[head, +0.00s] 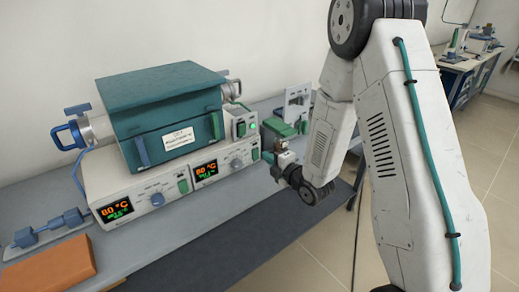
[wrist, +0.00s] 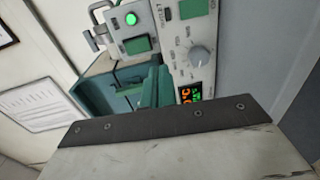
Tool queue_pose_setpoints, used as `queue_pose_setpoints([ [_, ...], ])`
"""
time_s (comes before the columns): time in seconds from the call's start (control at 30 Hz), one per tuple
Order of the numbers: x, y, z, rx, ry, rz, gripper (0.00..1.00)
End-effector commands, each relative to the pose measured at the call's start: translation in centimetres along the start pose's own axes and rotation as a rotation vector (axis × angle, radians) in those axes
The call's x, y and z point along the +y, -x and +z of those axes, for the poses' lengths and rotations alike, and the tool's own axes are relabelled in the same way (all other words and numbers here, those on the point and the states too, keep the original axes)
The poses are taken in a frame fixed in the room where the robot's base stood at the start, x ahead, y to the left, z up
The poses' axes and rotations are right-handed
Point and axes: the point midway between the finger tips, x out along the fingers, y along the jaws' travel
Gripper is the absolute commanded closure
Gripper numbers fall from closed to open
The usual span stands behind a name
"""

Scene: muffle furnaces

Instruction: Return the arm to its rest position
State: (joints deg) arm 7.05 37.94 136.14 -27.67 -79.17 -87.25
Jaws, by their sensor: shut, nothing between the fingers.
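My arm comes down from the upper right in the head view, bent at the elbow. My gripper (head: 268,157) is at its lower end, at the right end of the furnace control units. Its teal fingers (wrist: 152,92) show in the wrist view, shut with nothing between them, partly hidden behind a pale plate with a dark edge strip. The teal muffle furnace (head: 165,95) stands on white control units (head: 150,180) with orange 80 °C readouts.
The grey bench (head: 215,215) runs along the wall. An orange-brown block (head: 48,265) and a blue fitting (head: 50,228) lie at its left. A grey-white stand with green parts (head: 297,103) is behind my gripper. Tiled floor (head: 310,255) is open at the right.

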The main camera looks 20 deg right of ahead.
Motion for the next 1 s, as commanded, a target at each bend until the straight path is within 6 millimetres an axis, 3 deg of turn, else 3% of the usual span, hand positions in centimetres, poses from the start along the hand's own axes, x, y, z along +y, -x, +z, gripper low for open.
queue_pose_setpoints([
  [0.2, -0.4, 1.7, 0.1, -0.001, -0.001, 0.0, 1.0],
  [0.73, -0.5, 1.7, 0.1, -0.001, -0.021, -0.002, 1.0],
  [0.87, -3.3, 2.0, 0.4, -0.027, -0.147, -0.139, 1.0],
  [1.0, -8.6, 4.0, 1.3, -0.149, -0.368, -0.423, 1.0],
])
